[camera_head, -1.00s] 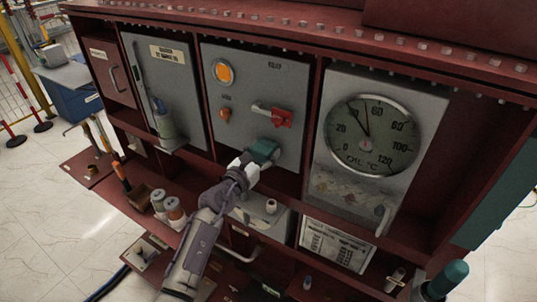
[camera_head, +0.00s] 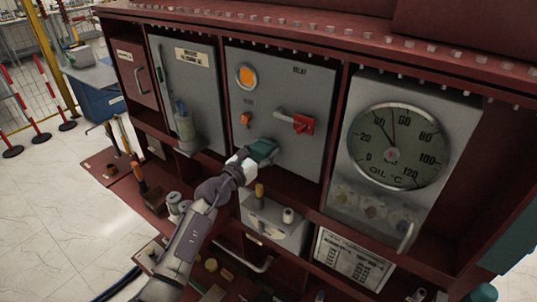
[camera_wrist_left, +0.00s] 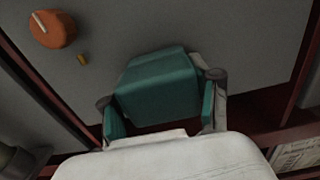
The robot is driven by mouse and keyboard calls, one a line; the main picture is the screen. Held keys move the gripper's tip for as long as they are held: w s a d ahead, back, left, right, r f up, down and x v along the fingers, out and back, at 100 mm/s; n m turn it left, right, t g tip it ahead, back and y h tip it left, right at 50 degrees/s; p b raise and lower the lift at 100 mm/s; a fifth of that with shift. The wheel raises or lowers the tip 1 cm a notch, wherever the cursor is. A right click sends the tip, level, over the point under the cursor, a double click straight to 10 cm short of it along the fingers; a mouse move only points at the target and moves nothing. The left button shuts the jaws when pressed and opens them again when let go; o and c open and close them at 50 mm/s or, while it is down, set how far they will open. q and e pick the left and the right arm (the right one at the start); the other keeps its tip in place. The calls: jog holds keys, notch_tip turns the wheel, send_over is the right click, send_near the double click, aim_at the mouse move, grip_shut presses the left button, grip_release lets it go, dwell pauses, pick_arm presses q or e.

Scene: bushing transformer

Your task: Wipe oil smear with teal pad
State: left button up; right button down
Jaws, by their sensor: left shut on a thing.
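My left gripper (camera_head: 258,153) is shut on the teal pad (camera_head: 264,149), in front of the lower part of the grey relay door (camera_head: 315,85). The pad is below and right of the small orange knob and below left of the red handle. In the left wrist view, the pad (camera_wrist_left: 158,85) sits between the gripper's two fingers (camera_wrist_left: 160,108), its broad face toward the door. I cannot tell whether it touches the door. I cannot make out the oil smear; the pad and gripper hide part of the door. My right gripper is not in view.
The orange knob (camera_head: 246,119) and red handle (camera_head: 302,124) stick out from the door. A grey box (camera_head: 272,228) lies below. The oil gauge (camera_head: 398,146) is to the right. A spray bottle (camera_head: 184,122) stands at the left door, and several tools are at the lower left.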

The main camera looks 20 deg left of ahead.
aim_at(257, 156)
pick_arm(q)
jog(key=shift+s+r, duration=0.1)
jog(key=shift+s, duration=0.15)
jog(key=p+v, duration=0.2)
jog(key=v, duration=0.2)
jog(key=shift+v, duration=0.85)
jog(key=p+v, duration=0.1)
jog(key=v, duration=0.2)
jog(key=shift+w, duration=0.1)
dwell(0.4)
